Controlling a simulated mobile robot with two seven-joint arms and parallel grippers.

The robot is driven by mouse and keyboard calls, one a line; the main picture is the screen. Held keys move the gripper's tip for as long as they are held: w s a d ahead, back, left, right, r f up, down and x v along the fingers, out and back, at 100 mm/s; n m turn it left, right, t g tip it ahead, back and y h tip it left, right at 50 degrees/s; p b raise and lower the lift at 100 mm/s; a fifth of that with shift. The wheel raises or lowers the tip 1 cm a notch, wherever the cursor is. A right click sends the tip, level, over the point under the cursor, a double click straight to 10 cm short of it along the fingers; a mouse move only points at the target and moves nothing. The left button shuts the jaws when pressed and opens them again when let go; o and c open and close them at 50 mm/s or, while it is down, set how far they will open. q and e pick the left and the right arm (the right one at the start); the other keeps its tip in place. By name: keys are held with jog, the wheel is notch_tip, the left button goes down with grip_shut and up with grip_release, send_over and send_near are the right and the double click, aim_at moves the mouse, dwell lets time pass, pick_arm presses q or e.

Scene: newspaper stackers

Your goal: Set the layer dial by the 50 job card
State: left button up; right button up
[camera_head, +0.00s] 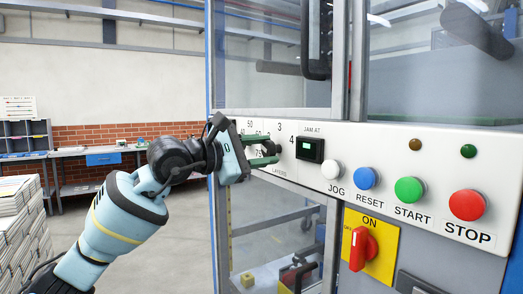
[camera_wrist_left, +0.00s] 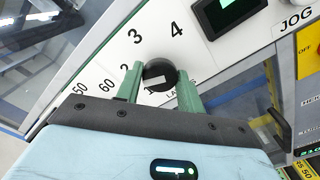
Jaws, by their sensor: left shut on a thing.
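The layer dial (camera_head: 269,149) is a black round knob on the white control panel (camera_head: 331,195). The dial also shows in the left wrist view (camera_wrist_left: 160,72), with a white mark on its face; which number the mark points to I cannot tell. The numbers 2, 3 and 4 are printed around it, above partly covered "LAYERS" lettering. My left gripper (camera_head: 264,150) has its green fingers on both sides of the dial and is shut on it. Printed figures 50 and 60 (camera_wrist_left: 92,87) show left of the dial, partly covered in the head view. My right gripper is not in view.
Right of the dial are a "JAM AT" display (camera_head: 310,148), JOG (camera_head: 331,169), RESET (camera_head: 367,178), START (camera_head: 409,190) and STOP (camera_head: 467,205) buttons. A red ON switch (camera_head: 362,248) sits below. Paper stacks (camera_head: 22,225) and a bench (camera_head: 100,155) stand left, with open floor between.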

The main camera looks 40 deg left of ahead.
pick_arm(q)
jog(key=shift+m, duration=0.6)
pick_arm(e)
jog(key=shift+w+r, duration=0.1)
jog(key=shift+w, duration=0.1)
pick_arm(q)
jog(key=shift+m, duration=0.3)
jog(key=o, duration=1)
jog(key=b+v, duration=0.2)
jog(key=v, duration=0.5)
jog(key=shift+s+a+b, duration=0.15)
jog(key=shift+s+b, duration=0.15)
jog(key=shift+s, duration=0.05)
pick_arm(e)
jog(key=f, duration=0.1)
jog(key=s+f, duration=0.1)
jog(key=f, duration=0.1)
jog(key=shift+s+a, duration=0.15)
